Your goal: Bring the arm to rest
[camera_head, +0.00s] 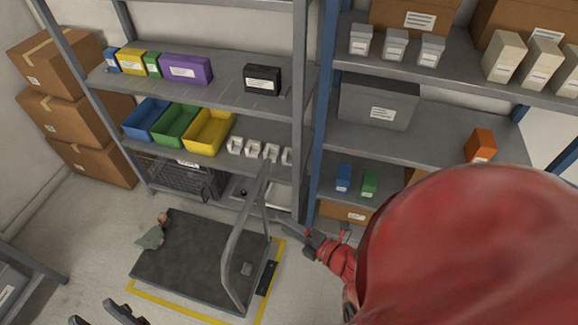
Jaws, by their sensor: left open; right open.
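My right gripper (322,234), on a red arm, is at the lower middle of the head view. It is open and empty, in front of the lower shelves and near the handle of a platform trolley (190,275). My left gripper (98,315) shows only as dark fingertips at the bottom left edge. It is open with nothing seen between the fingers, and the rest of it is out of frame. A large red part of my own arm fills the lower right and hides what lies behind it.
Two shelving units behind hold bins, including a green bin (176,126), and boxes. Cartons (65,117) are stacked at left. Some floor at left is clear.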

